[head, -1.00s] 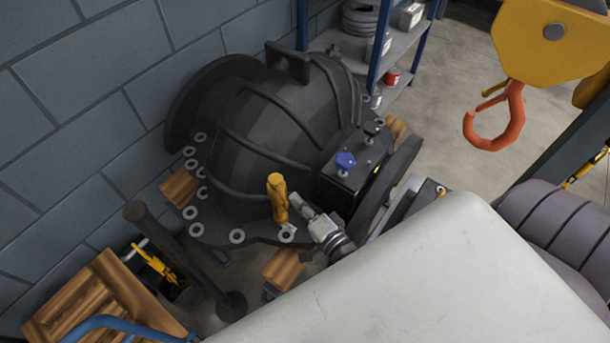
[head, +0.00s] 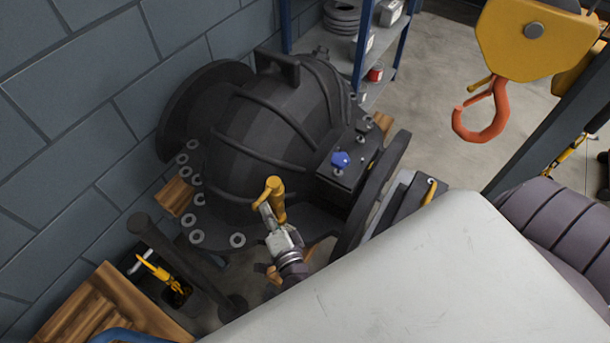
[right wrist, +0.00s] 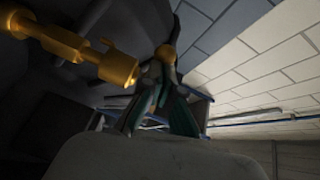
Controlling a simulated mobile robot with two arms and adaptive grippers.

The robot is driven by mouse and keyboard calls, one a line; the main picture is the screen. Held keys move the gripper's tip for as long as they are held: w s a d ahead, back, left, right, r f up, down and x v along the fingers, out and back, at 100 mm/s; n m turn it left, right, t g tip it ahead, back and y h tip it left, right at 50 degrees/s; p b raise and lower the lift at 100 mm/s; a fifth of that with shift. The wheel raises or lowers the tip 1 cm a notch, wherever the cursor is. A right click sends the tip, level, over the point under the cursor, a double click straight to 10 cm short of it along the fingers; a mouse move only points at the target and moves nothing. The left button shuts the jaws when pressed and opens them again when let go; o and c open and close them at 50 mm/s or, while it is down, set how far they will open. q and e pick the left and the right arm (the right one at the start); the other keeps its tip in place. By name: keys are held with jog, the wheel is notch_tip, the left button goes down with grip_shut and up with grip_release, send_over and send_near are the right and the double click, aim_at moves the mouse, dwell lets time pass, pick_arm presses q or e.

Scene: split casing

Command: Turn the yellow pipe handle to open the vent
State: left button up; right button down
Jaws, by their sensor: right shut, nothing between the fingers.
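The yellow pipe handle (head: 278,205) stands on the flange at the near side of the dark casing (head: 245,140). In the head view a short yellow arm reaches from its top toward the lower left. My right gripper (head: 266,212) is shut and empty, right against or just in front of the handle; contact is not clear. In the right wrist view the yellow pipe (right wrist: 85,55) lies left of my gripper's dark fingers (right wrist: 160,75), and a rounded yellow piece shows at the fingertips. The vent cannot be made out.
An orange hook (head: 490,110) hangs at the upper right. A dark post (head: 180,260) and wooden crate (head: 105,305) stand at the lower left. The block wall (head: 90,110) is close behind.

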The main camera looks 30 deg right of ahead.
jog(key=shift+w+a, duration=0.25)
jog(key=shift+a, duration=0.1)
jog(key=shift+w+a+r, duration=0.2)
jog(key=shift+a+r, duration=0.05)
jog(key=shift+r, duration=0.05)
dwell(0.3)
jog(key=s, duration=1.2)
jog(key=shift+s+a, duration=0.2)
jog(key=shift+a, duration=0.1)
jog(key=shift+f, duration=0.1)
